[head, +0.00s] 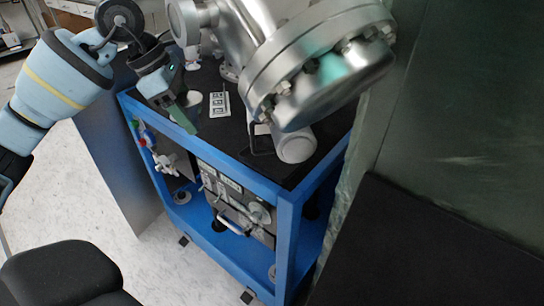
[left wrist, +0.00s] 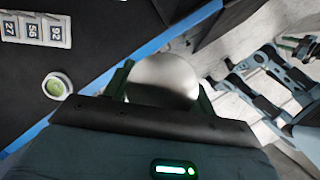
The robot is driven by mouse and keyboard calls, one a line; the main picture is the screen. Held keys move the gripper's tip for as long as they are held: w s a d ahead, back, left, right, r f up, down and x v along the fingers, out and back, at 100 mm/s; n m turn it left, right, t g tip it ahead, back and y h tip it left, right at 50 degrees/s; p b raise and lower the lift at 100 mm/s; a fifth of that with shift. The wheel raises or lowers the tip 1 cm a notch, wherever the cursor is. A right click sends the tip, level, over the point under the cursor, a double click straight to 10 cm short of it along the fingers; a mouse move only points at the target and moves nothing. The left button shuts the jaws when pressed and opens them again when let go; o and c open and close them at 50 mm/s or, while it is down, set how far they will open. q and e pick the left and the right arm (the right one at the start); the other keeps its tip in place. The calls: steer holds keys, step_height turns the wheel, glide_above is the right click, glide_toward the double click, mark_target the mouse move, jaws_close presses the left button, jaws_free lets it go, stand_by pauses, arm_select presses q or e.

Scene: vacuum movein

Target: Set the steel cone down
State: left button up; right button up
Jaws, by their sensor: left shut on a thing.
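The steel cone (left wrist: 165,77) shows in the left wrist view as a smooth, rounded, pale metal shape between the two dark green fingers. My left gripper (head: 182,118) is shut on it, near the left edge of the black bench top (head: 240,135); its fingers also show in the left wrist view (left wrist: 163,88). In the head view the gripper hides the cone. The cone's lower end is hidden, and I cannot tell whether it touches the bench.
A small round cup with green inside (left wrist: 57,87) and white number blocks (left wrist: 38,30) stand beside the gripper on the bench. A large steel flanged chamber (head: 325,70) overhangs the bench's right part. The bench has a blue frame (head: 200,150). A dark green panel (head: 440,120) stands at right.

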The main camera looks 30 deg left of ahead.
arm_select(q)
steer(key=w+d+f, duration=0.2)
steer(key=d, duration=0.1)
steer(key=w+d+f, duration=0.2)
steer(key=d, duration=0.1)
steer(key=w+d+f+b, duration=0.1)
steer(key=w+d+f, duration=0.1)
steer(key=w+d, duration=0.1)
steer(key=shift+d+f, duration=0.1)
steer(key=shift+d, duration=0.25)
steer(key=shift+w+d+f, duration=0.65)
steer(key=shift+d+f, duration=0.15)
steer(key=shift+f, duration=0.1)
steer(key=shift+f, duration=0.1)
steer(key=o, duration=1)
steer(key=shift+o, duration=0.2)
steer(key=v, duration=0.5)
steer(key=shift+a+r+p, duration=0.15)
steer(key=shift+r+p, duration=0.2)
steer(key=shift+p, duration=0.05)
steer(key=s+a, duration=0.2)
steer(key=a, duration=0.1)
steer(key=s+a, duration=0.2)
steer(key=a, duration=0.1)
steer(key=s+a, duration=0.3)
steer(key=shift+s+a+f, duration=0.1)
steer(key=shift+a+f, duration=0.1)
steer(key=shift+a, duration=0.05)
